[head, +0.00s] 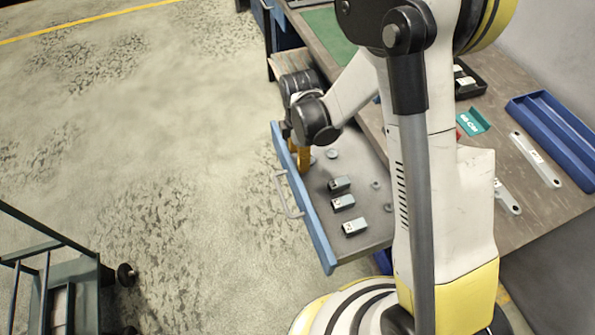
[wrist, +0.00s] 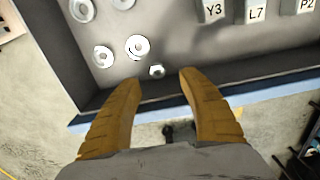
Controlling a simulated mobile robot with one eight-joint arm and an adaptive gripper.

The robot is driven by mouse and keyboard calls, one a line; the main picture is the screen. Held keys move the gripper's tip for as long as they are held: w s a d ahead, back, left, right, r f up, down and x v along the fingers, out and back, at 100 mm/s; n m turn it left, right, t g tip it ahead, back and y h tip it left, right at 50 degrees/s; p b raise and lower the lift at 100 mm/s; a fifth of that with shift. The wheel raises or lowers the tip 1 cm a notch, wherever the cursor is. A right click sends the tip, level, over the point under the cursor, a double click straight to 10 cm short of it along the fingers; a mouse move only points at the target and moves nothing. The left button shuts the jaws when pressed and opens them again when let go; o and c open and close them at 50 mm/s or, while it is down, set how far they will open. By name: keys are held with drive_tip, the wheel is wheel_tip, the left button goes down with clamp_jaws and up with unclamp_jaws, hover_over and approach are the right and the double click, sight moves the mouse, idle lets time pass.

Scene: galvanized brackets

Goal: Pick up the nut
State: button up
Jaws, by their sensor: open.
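The nut (wrist: 156,71) is a small silver hexagonal piece on the grey drawer floor, near the drawer's front wall in the wrist view. My gripper (wrist: 158,82) is open, its two yellow fingers apart, with the nut showing between and just beyond the fingertips. Nothing is held, and I cannot tell how high the fingertips are above the floor. In the head view my gripper (head: 301,158) reaches into the open drawer (head: 320,240) just inside its blue front. I cannot make out the nut in the head view.
A flat washer (wrist: 138,47) lies close to the nut, and another washer (wrist: 103,56) lies left of it. Labelled blocks Y3 (wrist: 212,10), L7 (wrist: 257,11) and P2 (wrist: 304,7) stand to the right. The drawer's blue front edge (wrist: 260,92) runs beneath the fingers.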

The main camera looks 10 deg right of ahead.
drive_tip(key=f+b, duration=0.1)
drive_tip(key=f, duration=0.1)
drive_tip(key=f+b, duration=0.2)
drive_tip(key=f, duration=0.1)
drive_tip(key=shift+w+d+f, duration=0.1)
drive_tip(key=shift+w+f, duration=0.15)
drive_tip(key=shift+f, duration=0.1)
drive_tip(key=shift+r, duration=0.1)
clamp_jaws()
